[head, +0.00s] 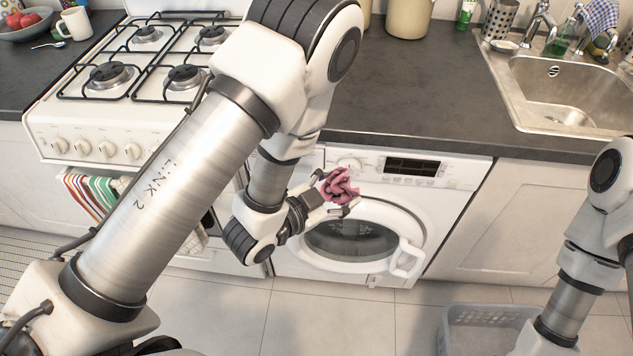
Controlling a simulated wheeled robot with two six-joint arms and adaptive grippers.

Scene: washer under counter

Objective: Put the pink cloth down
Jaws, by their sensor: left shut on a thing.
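The pink cloth (341,185) is crumpled between the fingers of my left gripper (337,196). The gripper is shut on it and holds it in front of the washing machine (452,172), at the height of its control panel. The washer's round door (405,262) is below the cloth; I cannot tell whether it is fully closed. My right arm enters at the right edge, but its gripper is outside the view.
A grey plastic basket (485,318) stands on the tiled floor at the lower right. The dark counter (400,95) is mostly clear between the gas stove (100,125) and the sink (570,90). Striped towels (92,200) hang in front of the stove.

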